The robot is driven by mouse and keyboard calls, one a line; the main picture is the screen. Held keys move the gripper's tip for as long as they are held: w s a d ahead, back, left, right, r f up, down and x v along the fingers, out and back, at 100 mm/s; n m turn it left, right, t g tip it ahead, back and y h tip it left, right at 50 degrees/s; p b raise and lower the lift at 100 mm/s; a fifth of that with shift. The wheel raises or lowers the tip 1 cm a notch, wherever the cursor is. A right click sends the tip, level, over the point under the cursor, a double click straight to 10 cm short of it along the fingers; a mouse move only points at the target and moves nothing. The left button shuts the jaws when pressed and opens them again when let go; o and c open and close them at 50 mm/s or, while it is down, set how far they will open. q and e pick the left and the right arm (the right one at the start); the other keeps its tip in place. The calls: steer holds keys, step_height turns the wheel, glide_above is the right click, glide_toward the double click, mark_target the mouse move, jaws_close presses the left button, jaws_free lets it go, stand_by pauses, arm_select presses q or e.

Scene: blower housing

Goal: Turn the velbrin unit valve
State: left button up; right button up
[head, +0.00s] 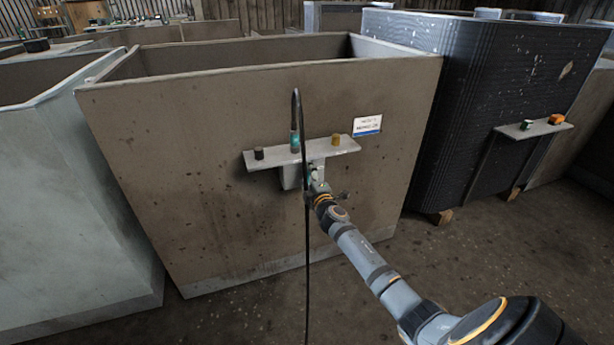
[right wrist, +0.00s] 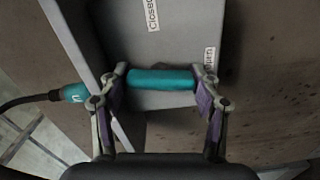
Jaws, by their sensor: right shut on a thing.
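The velbrin unit is probably the large brown bin (head: 200,150), whose white label (head: 367,125) is too small to read surely. A grey valve box (head: 288,178) hangs under its shelf. In the right wrist view, the box (right wrist: 175,40) carries a "Closed" label (right wrist: 153,15) and a second, partly hidden label (right wrist: 210,58). The teal valve handle (right wrist: 160,80) lies crosswise there, its right end by the second label. My right gripper (head: 315,180) is shut on the handle, one finger at each end. My left gripper is not in view.
The shelf (head: 228,160) holds a black knob (head: 259,153), a brass knob (head: 336,140) and a teal connector (head: 295,142) with a black hose (head: 307,270) hanging down beside my gripper. A dark ribbed bin (head: 480,90) stands right, a pale bin (head: 70,210) left.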

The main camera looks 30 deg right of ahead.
stand_by(0.4)
steer(key=o, duration=1.1)
steer(key=shift+o, duration=0.3)
